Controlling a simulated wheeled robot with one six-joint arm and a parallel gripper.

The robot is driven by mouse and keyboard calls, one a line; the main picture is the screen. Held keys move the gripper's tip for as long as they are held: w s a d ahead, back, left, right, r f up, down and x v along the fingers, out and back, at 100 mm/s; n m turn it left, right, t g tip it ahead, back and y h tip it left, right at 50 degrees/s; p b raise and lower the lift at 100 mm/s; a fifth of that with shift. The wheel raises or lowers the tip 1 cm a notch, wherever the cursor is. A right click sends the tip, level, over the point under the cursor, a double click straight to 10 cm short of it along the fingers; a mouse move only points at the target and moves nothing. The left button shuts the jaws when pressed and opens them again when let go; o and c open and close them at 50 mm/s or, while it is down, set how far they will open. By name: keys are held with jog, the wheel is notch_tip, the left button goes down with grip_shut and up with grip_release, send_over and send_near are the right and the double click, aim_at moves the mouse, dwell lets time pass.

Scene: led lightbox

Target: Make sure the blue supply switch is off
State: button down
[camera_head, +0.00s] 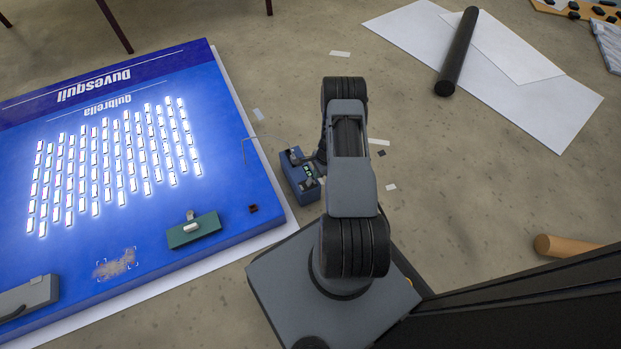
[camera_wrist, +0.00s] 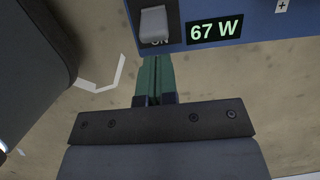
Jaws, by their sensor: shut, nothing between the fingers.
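The blue supply (camera_head: 301,177) stands on the floor just right of the lit blue lightbox panel, partly hidden by my arm. Its near edge shows in the wrist view (camera_wrist: 262,28). There the grey switch lever (camera_wrist: 154,24) sits in a dark plate. The lever lies toward the label "ON", which it partly covers. The display (camera_wrist: 215,28) beside it glows green and reads 67 W. My gripper (camera_wrist: 155,60) is shut and empty, its green fingers together just below the switch in the picture. Whether the tips touch the supply is unclear.
The lightbox panel (camera_head: 140,215) lies at left with rows of lit LEDs. A teal box with a white lever (camera_head: 193,228) and a grey handled unit (camera_head: 28,297) sit on it. A black roll (camera_head: 457,52) lies on white sheets (camera_head: 545,100). Floor right of my arm is mostly clear.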

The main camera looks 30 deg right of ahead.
dwell(0.3)
jog(key=shift+w+a, duration=0.1)
jog(key=shift+a, duration=0.85)
jog(key=shift+d, duration=0.5)
notch_tip(320, 180, up, 7)
jog(key=p, duration=0.4)
jog(key=shift+p, duration=0.35)
jog(key=shift+d, duration=0.1)
